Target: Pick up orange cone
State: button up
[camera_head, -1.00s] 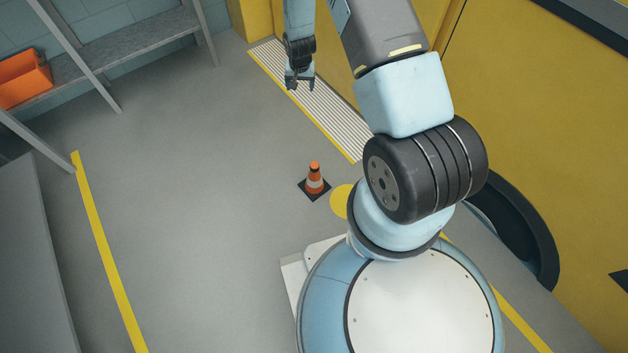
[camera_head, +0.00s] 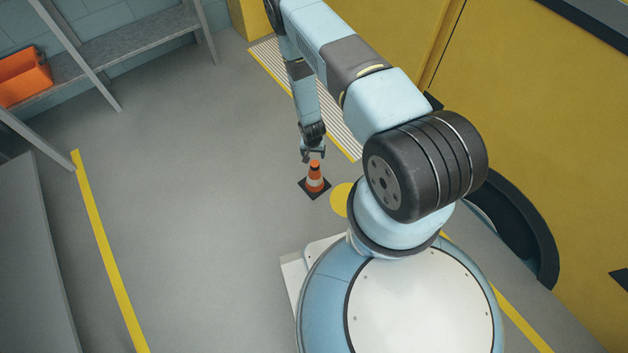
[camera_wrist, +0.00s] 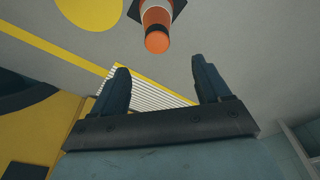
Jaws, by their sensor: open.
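The orange cone (camera_head: 315,178) stands upright on the grey floor, with a white band and a dark square base. My gripper (camera_head: 314,156) is just beyond the cone's tip in the head view, its fingers pointing down towards it. In the wrist view my gripper (camera_wrist: 162,82) is open, with nothing between its two fingers. There the cone (camera_wrist: 156,28) shows at the top, ahead of the fingertips and apart from them; part of its base is cut off by the frame edge.
A ribbed strip with a yellow edge (camera_head: 280,78) lies behind the gripper, along the yellow wall (camera_head: 540,140). A yellow disc (camera_head: 342,201) marks the floor right of the cone. A grey shelf (camera_head: 135,45) holds an orange bin (camera_head: 24,80). The floor left of the cone is clear.

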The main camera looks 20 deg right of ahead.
aim_at(315, 164)
jog(key=f, duration=0.5)
jog(key=w+f, duration=0.1)
jog(key=f, duration=0.1)
jog(key=shift+d+f, duration=0.3)
jog(key=shift+f, duration=0.05)
jog(key=shift+w+d+f, duration=0.1)
jog(key=shift+d+f, duration=0.05)
jog(key=shift+f, duration=0.7)
jog(key=shift+w+d+f, duration=0.1)
jog(key=shift+f, duration=0.75)
jog(key=shift+w+d+f, duration=0.1)
jog(key=shift+d+f, duration=0.05)
jog(key=shift+f, duration=0.7)
jog(key=shift+c, duration=0.3)
grip_shut()
